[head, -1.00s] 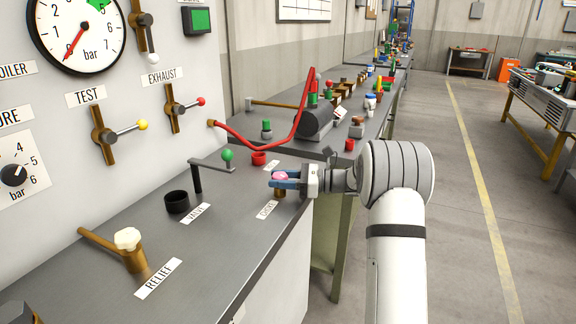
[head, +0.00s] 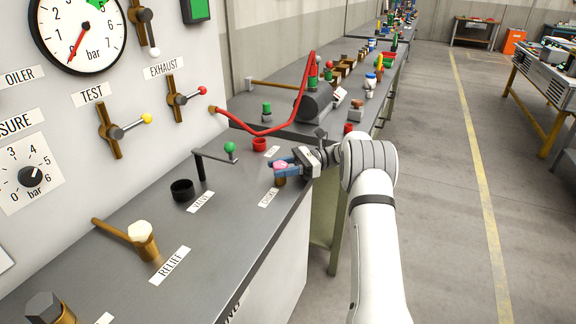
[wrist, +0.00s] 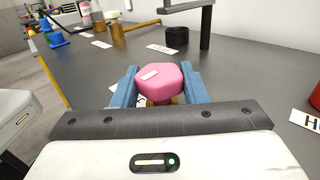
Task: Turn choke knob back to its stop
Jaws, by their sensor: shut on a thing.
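The choke knob (wrist: 160,86) is a pink, faceted knob with a pale mark on its top, seen close up in the wrist view. It stands on a brass base on the grey bench top, by the CHOKE label (head: 268,197). My gripper (head: 283,170) is shut on the knob, with one blue finger on each side of it. In the head view the fingers mostly hide the knob, and only a little pink shows between them. The wrist view shows the gripper (wrist: 158,88) from behind, its fingers level with the knob.
A green-balled crank lever (head: 229,148), a black cup (head: 182,190) and a red cup (head: 259,144) stand near the knob. A brass relief valve (head: 143,240) is nearer. A red hose (head: 262,133) loops behind. The aisle floor at right is clear.

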